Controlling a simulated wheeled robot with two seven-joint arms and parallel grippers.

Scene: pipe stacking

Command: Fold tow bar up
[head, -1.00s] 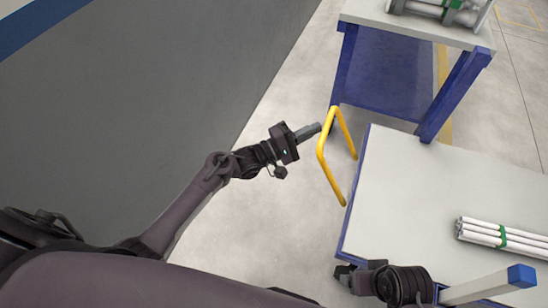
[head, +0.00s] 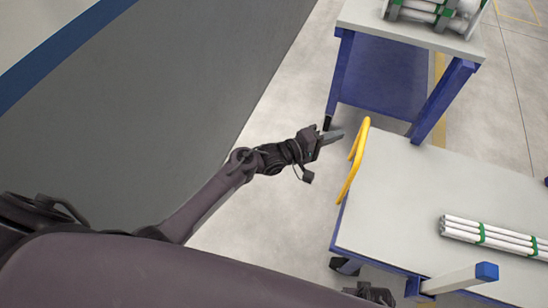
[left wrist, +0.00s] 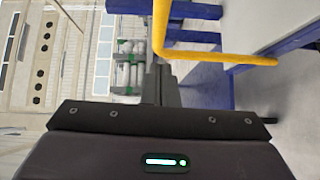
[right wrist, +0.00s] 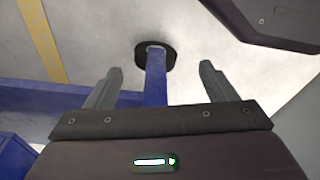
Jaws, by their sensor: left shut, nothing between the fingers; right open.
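The yellow tow bar (head: 352,165) is a bent loop at the left end of the cart (head: 400,190). It stands raised and tilted, its upper end overlapping the cart's edge in the head view. In the left wrist view the bar (left wrist: 215,56) crosses above and to the right of the fingers. My left gripper (head: 338,135) is shut and empty, just left of the bar's upper part; I cannot tell whether it touches. My right gripper (right wrist: 158,88) is open and empty, low by the cart's front side; only part of that arm shows in the head view.
White pipes with green bands (head: 490,236) lie on the cart. A white post with a blue cap (head: 487,271) rises at its near side. A blue-legged table (head: 440,40) with more pipes stands behind. Clear floor lies left of the cart, beside a grey wall (head: 180,100).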

